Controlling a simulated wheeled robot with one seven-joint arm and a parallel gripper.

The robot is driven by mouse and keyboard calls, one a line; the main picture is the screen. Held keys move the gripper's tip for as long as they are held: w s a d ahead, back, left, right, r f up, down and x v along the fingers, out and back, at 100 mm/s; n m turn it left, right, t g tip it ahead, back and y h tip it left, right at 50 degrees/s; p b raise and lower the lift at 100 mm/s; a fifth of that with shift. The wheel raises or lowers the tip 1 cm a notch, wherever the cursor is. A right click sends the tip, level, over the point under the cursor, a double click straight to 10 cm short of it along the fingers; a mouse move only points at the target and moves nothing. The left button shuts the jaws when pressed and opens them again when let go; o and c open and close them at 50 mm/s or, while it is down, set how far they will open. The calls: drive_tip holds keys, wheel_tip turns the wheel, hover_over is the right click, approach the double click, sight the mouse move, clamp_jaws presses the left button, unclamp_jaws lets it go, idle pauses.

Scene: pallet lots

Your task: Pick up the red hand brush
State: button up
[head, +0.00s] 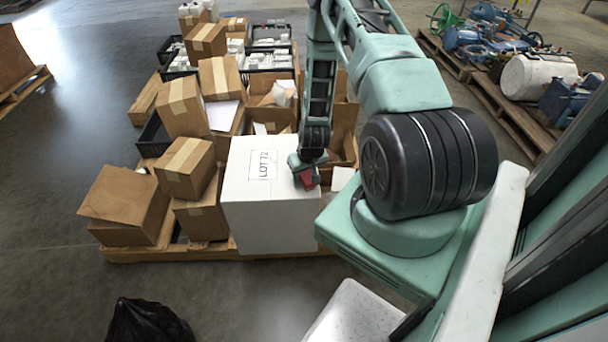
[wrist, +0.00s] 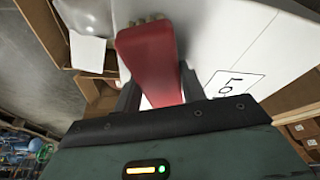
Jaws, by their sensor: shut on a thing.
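The red hand brush (wrist: 152,62) shows large in the wrist view, with a few tan bristle tufts at its far end. My gripper (wrist: 155,95) is shut on it, with one dark finger on each side. In the head view my gripper (head: 305,178) is low over the top of the white box marked LOT 72 (head: 268,218), and a small red part of the brush (head: 308,180) shows beneath it. Most of the brush is hidden there. I cannot tell whether the brush touches the box top.
Several cardboard boxes (head: 126,196) stand stacked on the pallet (head: 190,254) left of the white box. Black crates (head: 272,60) with white items are behind. A black bag (head: 148,322) lies on the floor in front. Another pallet (head: 500,95) with machine parts is at the right. Open floor lies to the left.

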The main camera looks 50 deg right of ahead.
wheel_tip(320, 180, up, 10)
drive_tip(key=shift+p, duration=0.7)
